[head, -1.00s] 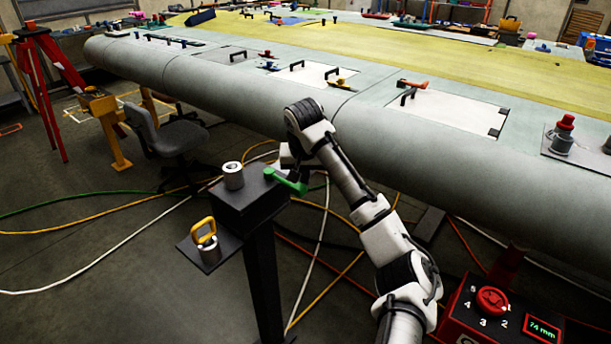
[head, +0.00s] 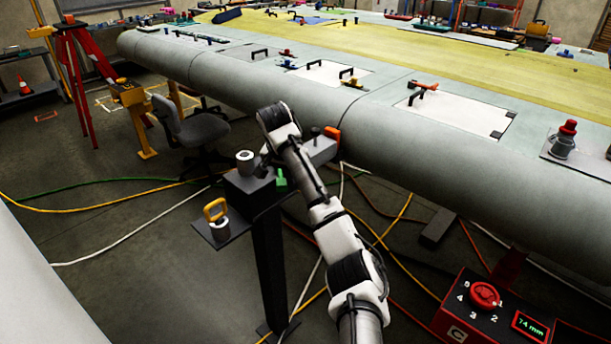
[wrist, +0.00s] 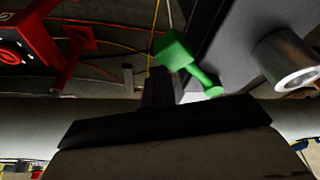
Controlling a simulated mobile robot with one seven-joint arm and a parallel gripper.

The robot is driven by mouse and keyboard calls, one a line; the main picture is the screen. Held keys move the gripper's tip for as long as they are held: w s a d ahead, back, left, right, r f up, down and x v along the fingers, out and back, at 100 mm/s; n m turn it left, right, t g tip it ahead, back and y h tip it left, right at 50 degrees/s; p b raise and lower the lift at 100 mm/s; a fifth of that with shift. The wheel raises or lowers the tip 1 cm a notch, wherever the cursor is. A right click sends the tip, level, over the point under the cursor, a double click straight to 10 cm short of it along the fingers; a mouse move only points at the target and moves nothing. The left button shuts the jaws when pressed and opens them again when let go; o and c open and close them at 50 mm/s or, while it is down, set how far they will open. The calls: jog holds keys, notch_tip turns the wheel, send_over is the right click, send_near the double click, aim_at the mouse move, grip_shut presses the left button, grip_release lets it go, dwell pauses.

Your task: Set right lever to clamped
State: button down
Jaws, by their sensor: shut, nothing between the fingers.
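A green lever (head: 282,180) sits on the dark post stand (head: 254,188), partly hidden behind my arm in the head view. The wrist view shows its thick green handle (wrist: 175,50) and narrower green end close ahead of my gripper (wrist: 158,88). The fingers are dark, close together and empty; I cannot tell whether they touch the lever. An orange handle (head: 332,133) shows on a grey block (head: 320,148) just beyond my arm, by the wing. Which of these is the right lever, and its setting, I cannot tell from the frames.
A metal cylinder (head: 245,160) stands on the post top, and a yellow-handled weight (head: 216,222) on its side shelf. The large wing (head: 420,145) runs behind. A red control box (head: 480,310) stands at the lower right. Cables cross the floor.

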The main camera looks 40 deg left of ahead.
jog(key=shift+s+a+f, duration=0.15)
jog(key=shift+s+a, duration=0.2)
jog(key=shift+s, duration=0.1)
dwell(0.3)
jog(key=shift+r, duration=0.35)
jog(key=v, duration=1.3)
jog(key=shift+w+d+r, duration=0.15)
jog(key=shift+w+d, duration=0.15)
jog(key=shift+d, duration=0.05)
